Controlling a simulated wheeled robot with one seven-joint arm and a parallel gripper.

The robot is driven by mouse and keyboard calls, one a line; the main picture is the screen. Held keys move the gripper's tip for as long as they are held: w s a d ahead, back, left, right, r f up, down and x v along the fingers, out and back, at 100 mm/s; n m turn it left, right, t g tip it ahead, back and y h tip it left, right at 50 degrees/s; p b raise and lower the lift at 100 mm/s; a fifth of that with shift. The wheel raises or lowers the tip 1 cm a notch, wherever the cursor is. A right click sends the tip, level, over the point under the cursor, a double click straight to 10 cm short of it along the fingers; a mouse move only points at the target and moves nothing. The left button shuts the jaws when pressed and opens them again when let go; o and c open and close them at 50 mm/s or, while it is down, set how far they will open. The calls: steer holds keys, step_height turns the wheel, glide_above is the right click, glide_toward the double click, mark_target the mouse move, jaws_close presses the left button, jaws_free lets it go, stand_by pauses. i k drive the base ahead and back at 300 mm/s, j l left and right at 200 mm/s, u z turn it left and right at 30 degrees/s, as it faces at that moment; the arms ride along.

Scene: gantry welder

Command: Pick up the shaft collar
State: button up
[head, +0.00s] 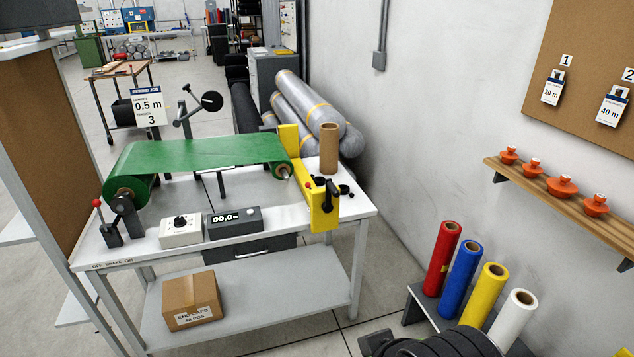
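I cannot single out the shaft collar for certain. A small black part (345,189) lies at the right end of the workbench (270,222), beside the yellow bracket (322,208); it is too small to tell whether it is the collar. A black clamp with a knob sits on that bracket. The green roll (190,155) spans the bench between its left support and the yellow bracket. Dark ribbed parts at the bottom edge, right of centre, may be my arm. No fingertips of my gripper show.
A brown cardboard tube (329,148) stands upright at the bench's back right. A control box (181,231) and a display box (234,223) sit at the front. A carton (191,301) is on the lower shelf. Orange knobbed pieces (562,186) line the wall shelf. Coloured rolls (464,268) stand right.

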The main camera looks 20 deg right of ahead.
mark_target(317, 179)
steer(key=i+l+u, duration=0.65)
steer(key=i+l, duration=0.15)
steer(key=i+l+u, duration=0.25)
steer(key=l, duration=0.15)
steer(key=i+l+u, duration=0.2)
steer(key=l, duration=0.2)
steer(key=i+l+u, duration=0.1)
steer(key=l+u, duration=0.15)
steer(key=l, duration=0.15)
steer(key=i+l+u, duration=0.2)
steer(key=l, duration=0.25)
steer(key=k+j, duration=0.05)
steer(key=k, duration=0.05)
